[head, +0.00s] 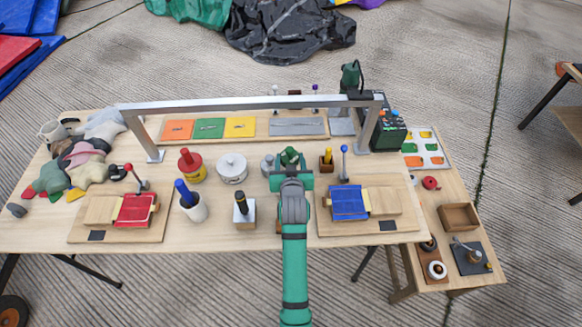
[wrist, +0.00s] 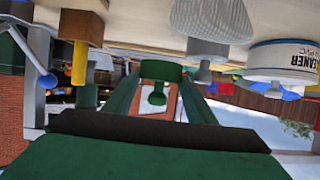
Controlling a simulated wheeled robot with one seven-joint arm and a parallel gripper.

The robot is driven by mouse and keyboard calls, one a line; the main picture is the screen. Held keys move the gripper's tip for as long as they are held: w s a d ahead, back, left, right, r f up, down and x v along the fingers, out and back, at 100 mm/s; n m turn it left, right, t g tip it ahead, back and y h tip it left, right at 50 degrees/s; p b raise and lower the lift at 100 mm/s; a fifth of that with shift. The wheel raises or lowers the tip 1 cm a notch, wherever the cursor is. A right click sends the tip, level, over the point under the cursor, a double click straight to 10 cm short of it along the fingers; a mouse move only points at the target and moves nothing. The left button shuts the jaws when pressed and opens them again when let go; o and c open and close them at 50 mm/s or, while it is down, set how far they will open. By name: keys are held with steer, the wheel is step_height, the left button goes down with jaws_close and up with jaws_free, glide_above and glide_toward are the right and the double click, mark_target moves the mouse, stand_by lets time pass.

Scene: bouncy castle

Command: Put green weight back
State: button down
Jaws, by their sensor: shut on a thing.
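The green weight (head: 290,156) is a small dark green piece with a knob. It is just beyond my gripper (head: 291,176), near the middle of the table. In the upside-down wrist view, the weight (wrist: 160,71) shows its round disc and knob between the two green fingers of my gripper (wrist: 158,95). My gripper is shut on it. I cannot tell whether the weight touches the table. A grey weight-like piece (head: 268,164) stands just left of it. A flat board at the back carries an orange pad (head: 178,130), a green pad (head: 209,128) and a yellow pad (head: 240,127).
A metal frame (head: 250,103) spans the back of the table. A yellow-handled block (head: 327,160) and a blue clamp (head: 349,203) stand right.

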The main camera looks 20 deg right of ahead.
mark_target(295, 161)
steer(key=shift+w+d+f, duration=0.2)
steer(key=shift+d+f, duration=0.3)
steer(key=shift+f, duration=0.05)
steer(key=shift+w+d+f, duration=0.2)
steer(key=shift+d+f, duration=0.3)
steer(key=shift+f, duration=1.55)
steer(key=shift+f, duration=0.15)
steer(key=c, duration=1.1)
jaws_free()
steer(key=shift+a+f, duration=0.1)
steer(key=shift+f, duration=0.1)
steer(key=shift+r, duration=0.1)
steer(key=shift+s+r, duration=0.15)
steer(key=shift+r, duration=0.05)
steer(key=v, duration=1.1)
steer(key=shift+s+a+r, duration=0.1)
steer(key=shift+s+r, duration=0.05)
steer(key=shift+s, duration=0.2)
steer(key=shift+w, duration=0.1)
